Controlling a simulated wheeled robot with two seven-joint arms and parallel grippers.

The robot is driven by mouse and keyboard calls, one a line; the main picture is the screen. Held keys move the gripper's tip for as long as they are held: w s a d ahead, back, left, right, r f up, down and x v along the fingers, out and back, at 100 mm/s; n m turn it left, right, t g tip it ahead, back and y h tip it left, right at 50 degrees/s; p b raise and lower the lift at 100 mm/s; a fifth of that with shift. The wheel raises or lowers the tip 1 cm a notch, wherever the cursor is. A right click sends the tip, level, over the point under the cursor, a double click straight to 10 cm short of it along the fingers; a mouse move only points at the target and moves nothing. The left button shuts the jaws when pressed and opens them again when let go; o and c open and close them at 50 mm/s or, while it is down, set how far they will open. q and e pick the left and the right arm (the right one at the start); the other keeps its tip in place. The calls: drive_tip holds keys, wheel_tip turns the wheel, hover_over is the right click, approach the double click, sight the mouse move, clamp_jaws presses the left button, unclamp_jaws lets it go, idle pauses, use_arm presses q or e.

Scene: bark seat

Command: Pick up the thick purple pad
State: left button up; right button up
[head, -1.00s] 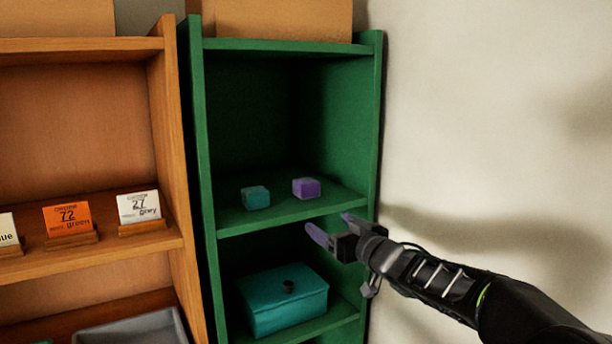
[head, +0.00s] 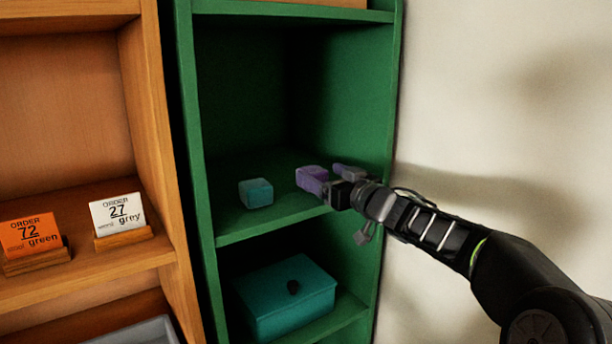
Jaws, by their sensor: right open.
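The thick purple pad (head: 311,171) is a small block on the upper shelf of the green shelf unit, to the right of a teal block. My right gripper (head: 321,176) reaches in from the right at the shelf's front edge. It is open, with its purplish fingers pointing at the pad. One finger overlaps the pad's front in the picture and the other shows to its right. I cannot tell whether the fingers touch the pad, whose lower part is partly hidden. My left gripper is not in view.
The teal block (head: 256,193) sits left of the pad. A teal box with a dark knob (head: 288,297) stands on the shelf below. The green unit's right side wall (head: 378,110) is close to my right gripper. An orange-brown shelf with order cards (head: 118,214) stands at left.

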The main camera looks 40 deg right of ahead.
sight(306, 167)
drive_tip(key=shift+s, duration=0.15)
drive_tip(key=shift+w, duration=1.45)
drive_tip(key=shift+s, duration=0.1)
drive_tip(key=shift+w+d+f+p, duration=0.1)
drive_tip(key=shift+w+p, duration=0.25)
drive_tip(key=shift+w, duration=1)
drive_tip(key=shift+w+d+f+p, duration=0.1)
drive_tip(key=shift+w+p, duration=0.2)
drive_tip(key=shift+w, duration=1)
drive_tip(key=c, duration=1.4)
